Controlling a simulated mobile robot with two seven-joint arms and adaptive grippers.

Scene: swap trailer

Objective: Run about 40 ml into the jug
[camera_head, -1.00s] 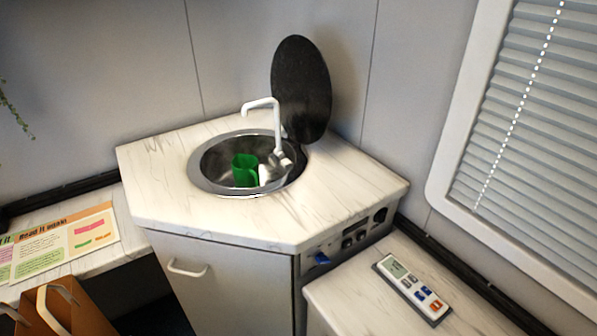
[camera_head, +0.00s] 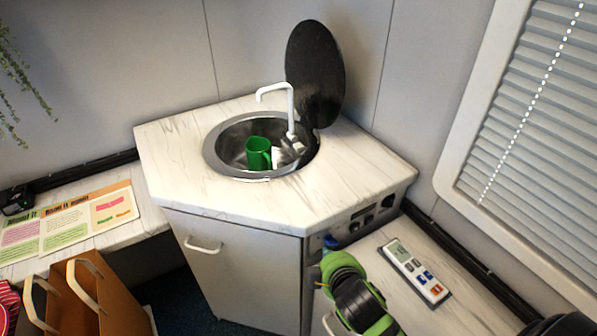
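The green jug (camera_head: 257,153) stands in the round metal sink (camera_head: 222,165), left of the tap's base. The white tap (camera_head: 291,108) rises at the right of the sink, and its spout reaches left above the jug. I see no water running, and the jug's contents are too small to tell. A blue lever (camera_head: 332,243) sits on the control panel at the counter's front right side. My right gripper (camera_head: 332,262), green and black, is just below and close to this lever. Its fingertips are not clear, and I cannot tell whether it touches the lever. My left gripper is not in view.
A black lid (camera_head: 316,75) stands raised behind the sink. A device with a small screen and buttons (camera_head: 415,270) lies on the lower right surface. Printed sheets (camera_head: 75,225) lie at the left, above brown bags (camera_head: 105,295). The marble-look counter around the sink is clear.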

